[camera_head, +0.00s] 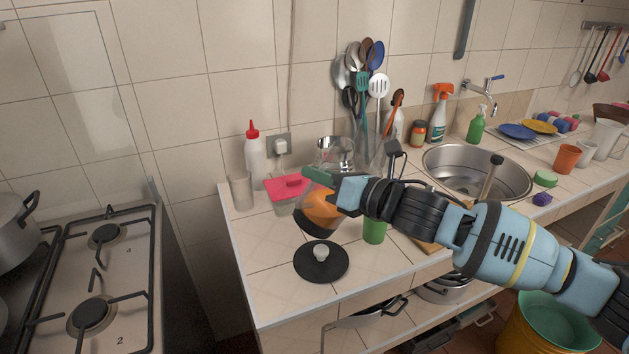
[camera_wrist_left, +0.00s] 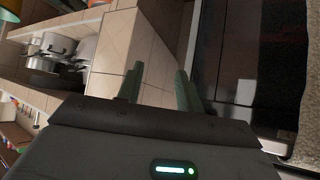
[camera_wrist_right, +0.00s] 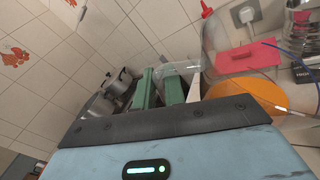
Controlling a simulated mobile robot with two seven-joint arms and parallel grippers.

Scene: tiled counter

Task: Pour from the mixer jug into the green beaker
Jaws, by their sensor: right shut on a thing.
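The mixer jug (camera_head: 322,208) is clear with orange contents and appears tilted above the counter. My right gripper (camera_head: 322,175) is shut on it near its upper part; the exact grip is partly hidden. In the right wrist view the orange contents (camera_wrist_right: 250,95) show beside the green fingers (camera_wrist_right: 162,86). The green beaker (camera_head: 375,231) stands upright on the counter, just right of the jug and below my right wrist, which hides its top. My left gripper (camera_wrist_left: 160,85) is open and empty in the left wrist view, away from the jug and beaker.
A black lid (camera_head: 321,262) with a pale knob lies in front of the jug. A pink-lidded box (camera_head: 286,188), a white bottle (camera_head: 255,157) and a utensil holder (camera_head: 372,150) stand behind. The stove (camera_head: 100,270) is at left, the sink (camera_head: 470,172) at right. The front-left counter is clear.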

